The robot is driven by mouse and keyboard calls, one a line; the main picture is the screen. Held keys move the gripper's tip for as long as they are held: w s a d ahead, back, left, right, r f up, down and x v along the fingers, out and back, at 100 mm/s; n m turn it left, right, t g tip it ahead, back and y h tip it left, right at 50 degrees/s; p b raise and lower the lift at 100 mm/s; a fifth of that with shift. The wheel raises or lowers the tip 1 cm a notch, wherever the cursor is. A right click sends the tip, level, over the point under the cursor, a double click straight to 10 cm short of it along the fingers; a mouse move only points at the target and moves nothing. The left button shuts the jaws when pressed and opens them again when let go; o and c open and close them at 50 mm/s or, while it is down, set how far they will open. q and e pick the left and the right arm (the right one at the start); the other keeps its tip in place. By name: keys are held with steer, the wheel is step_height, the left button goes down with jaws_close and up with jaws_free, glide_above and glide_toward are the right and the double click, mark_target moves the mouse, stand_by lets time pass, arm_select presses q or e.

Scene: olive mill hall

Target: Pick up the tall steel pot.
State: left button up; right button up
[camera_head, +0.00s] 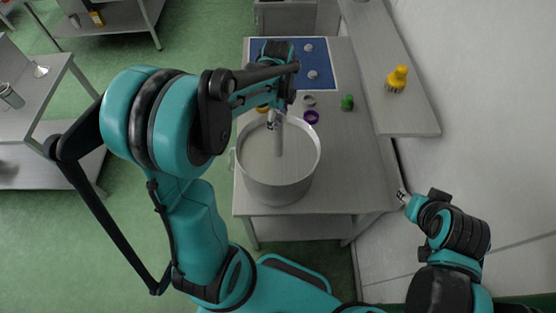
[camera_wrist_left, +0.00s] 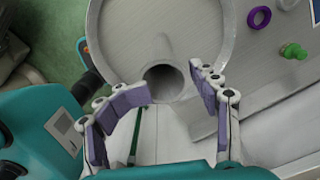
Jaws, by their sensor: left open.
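A wide, round steel pot (camera_head: 278,193) with a side handle stands on the steel table, and its rim shows in the left wrist view (camera_wrist_left: 96,35). A tall, narrow, hollow steel cylinder (camera_head: 279,143) stands within its outline; its dark round mouth faces the left wrist camera (camera_wrist_left: 164,82). I cannot tell which of the two is the tall pot. My left gripper (camera_head: 275,119) is open over the cylinder, with its fingers to either side of the mouth in the wrist view (camera_wrist_left: 172,84); contact cannot be told. My right gripper (camera_head: 403,197) is off the table's right side, its jaws unclear.
A purple ring (camera_head: 311,117), a grey ring (camera_head: 309,100) and a green knobbed piece (camera_head: 347,102) lie behind the pot. A blue mat (camera_head: 318,55) with small items is at the back. A raised shelf (camera_head: 415,121) with a yellow object (camera_head: 397,79) runs along the right.

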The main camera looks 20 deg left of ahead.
arm_select(q)
steer(key=f, duration=0.4)
steer(key=shift+w+a+f, duration=0.1)
steer(key=shift+w+f, duration=0.1)
steer(key=shift+f, duration=0.1)
